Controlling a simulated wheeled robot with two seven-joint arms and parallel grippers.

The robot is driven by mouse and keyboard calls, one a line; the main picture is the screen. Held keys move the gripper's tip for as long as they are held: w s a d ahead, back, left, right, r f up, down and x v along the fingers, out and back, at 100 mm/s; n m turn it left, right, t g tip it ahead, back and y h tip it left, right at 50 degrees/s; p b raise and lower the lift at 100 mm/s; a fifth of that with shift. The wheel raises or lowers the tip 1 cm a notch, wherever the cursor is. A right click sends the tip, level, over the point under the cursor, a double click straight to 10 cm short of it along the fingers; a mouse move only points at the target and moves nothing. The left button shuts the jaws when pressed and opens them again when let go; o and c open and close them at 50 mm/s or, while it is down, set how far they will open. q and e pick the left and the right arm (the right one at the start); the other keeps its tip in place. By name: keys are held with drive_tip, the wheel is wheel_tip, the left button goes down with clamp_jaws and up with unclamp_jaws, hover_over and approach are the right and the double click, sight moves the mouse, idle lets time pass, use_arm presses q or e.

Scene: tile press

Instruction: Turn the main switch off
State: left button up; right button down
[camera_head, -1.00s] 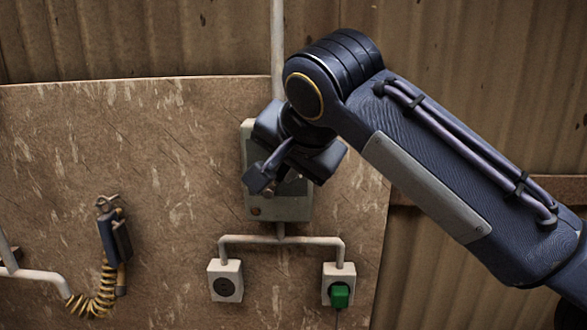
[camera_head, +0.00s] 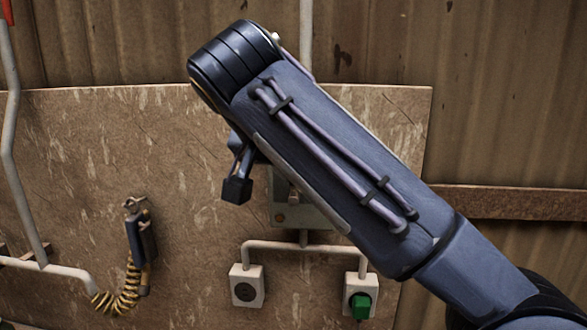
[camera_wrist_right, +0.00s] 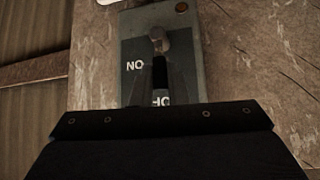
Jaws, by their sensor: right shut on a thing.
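The main switch is a grey-green box (camera_head: 300,215) on the brown board, largely hidden by my right arm in the head view. A lever (camera_head: 293,194) shows low on its face. In the wrist view, turned upside down, the box (camera_wrist_right: 200,65) shows an ON label and part of another label, likely OFF, between the fingers. The lever's grey knob (camera_wrist_right: 157,38) points to the top of that view, which is downward on the board. My right gripper (camera_wrist_right: 158,56) is shut on the lever; its fingers hide part of it. My left gripper is not in view.
A dark tool with a coiled yellow hose (camera_head: 140,245) hangs on the board (camera_head: 75,160) at left. Pipes run at the far left.

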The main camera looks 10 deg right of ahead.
idle(0.3)
drive_tip(key=c, duration=1.4)
unclamp_jaws()
drive_tip(key=shift+c, duration=0.2)
drive_tip(key=v, duration=0.7)
drive_tip(key=shift+s+a+r, duration=0.2)
drive_tip(key=shift+s+r, duration=0.05)
